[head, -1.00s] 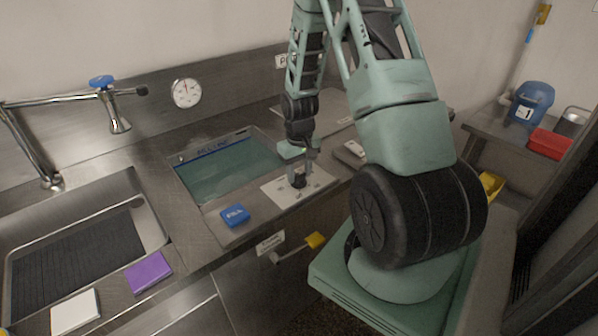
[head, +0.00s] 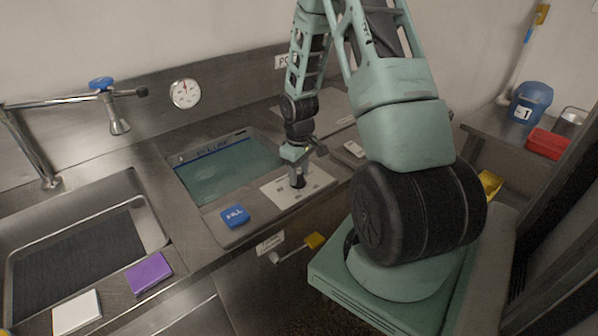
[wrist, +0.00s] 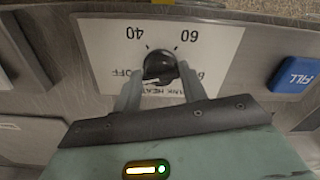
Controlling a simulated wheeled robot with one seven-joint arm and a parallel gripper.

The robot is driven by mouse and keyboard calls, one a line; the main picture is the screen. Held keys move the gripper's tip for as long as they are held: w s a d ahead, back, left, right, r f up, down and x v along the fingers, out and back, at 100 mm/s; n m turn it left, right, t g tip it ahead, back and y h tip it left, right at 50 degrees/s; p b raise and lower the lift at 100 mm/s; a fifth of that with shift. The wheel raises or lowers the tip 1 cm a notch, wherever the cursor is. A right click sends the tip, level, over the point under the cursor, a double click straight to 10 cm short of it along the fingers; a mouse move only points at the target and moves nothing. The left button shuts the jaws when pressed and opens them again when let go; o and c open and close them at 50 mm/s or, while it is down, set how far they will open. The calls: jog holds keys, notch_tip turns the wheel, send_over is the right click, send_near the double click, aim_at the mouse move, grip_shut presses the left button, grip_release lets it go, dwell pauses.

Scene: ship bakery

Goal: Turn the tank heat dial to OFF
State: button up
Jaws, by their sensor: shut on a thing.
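The tank heat dial is a round black knob (wrist: 160,66) on a white plate (wrist: 100,50) marked 40, 60, OFF and TANK HEAT, upside down in the wrist view. My gripper (wrist: 160,88) is shut on the knob, one finger on each side of it. In the head view my gripper (head: 298,180) points down onto the white plate (head: 277,192); the knob is mostly hidden there by the fingers. Which mark the knob points to is not clear.
A blue FILL button (head: 235,215) sits left of the plate, beside the water-filled tank (head: 225,172). A sink (head: 150,225) with purple (head: 149,272) and white (head: 77,311) pads in front lies further left. A yellow-handled lever (head: 314,241) sticks out below the counter edge.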

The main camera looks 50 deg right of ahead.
aim_at(299, 176)
jog(key=shift+w, duration=0.1)
jog(key=o, duration=1)
jog(key=shift+r, duration=0.1)
notch_tip(299, 176, up, 17)
jog(key=shift+r+b, duration=0.15)
jog(key=shift+b, duration=0.8)
